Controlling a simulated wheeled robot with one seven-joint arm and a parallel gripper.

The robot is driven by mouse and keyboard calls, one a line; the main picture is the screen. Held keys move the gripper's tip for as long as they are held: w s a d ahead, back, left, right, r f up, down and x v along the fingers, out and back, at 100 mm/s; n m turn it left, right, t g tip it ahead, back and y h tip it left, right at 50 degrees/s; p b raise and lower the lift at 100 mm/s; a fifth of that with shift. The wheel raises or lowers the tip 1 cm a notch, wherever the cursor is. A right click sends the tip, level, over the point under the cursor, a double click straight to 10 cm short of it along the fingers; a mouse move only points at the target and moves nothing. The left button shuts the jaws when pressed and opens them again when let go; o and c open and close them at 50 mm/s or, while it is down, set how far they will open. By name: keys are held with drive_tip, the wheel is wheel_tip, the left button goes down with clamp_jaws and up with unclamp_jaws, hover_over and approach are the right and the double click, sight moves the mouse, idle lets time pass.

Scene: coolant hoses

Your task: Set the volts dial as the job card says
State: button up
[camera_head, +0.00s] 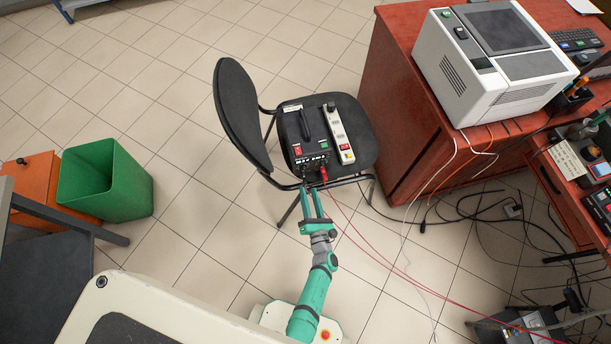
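A black box with a carry handle (300,138) sits on the seat of a black chair, with a red display, a green patch and a row of small controls along its front edge. It looks like a power supply. Which control is the volts dial, and its setting, are too small to tell. My gripper (309,191) is just in front of that edge, its two teal fingers apart with nothing seen between them. Whether a fingertip touches the box I cannot tell. A pale card or panel (569,163) lies on the right bench; its writing is unreadable, and I cannot tell if it is the job card.
A white power strip (340,135) lies beside the box. A red plug (323,174) and red cables run from the box's front to the lower right. The chair's backrest (241,115) rises on the left. A red-brown desk (399,75) stands right; a green bin (105,182) stands left.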

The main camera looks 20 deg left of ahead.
sight(304, 169)
drive_tip(key=x, duration=0.8)
drive_tip(key=shift+w+d, duration=0.2)
drive_tip(key=shift+w, duration=0.1)
drive_tip(key=shift+c, duration=0.3)
clamp_jaws()
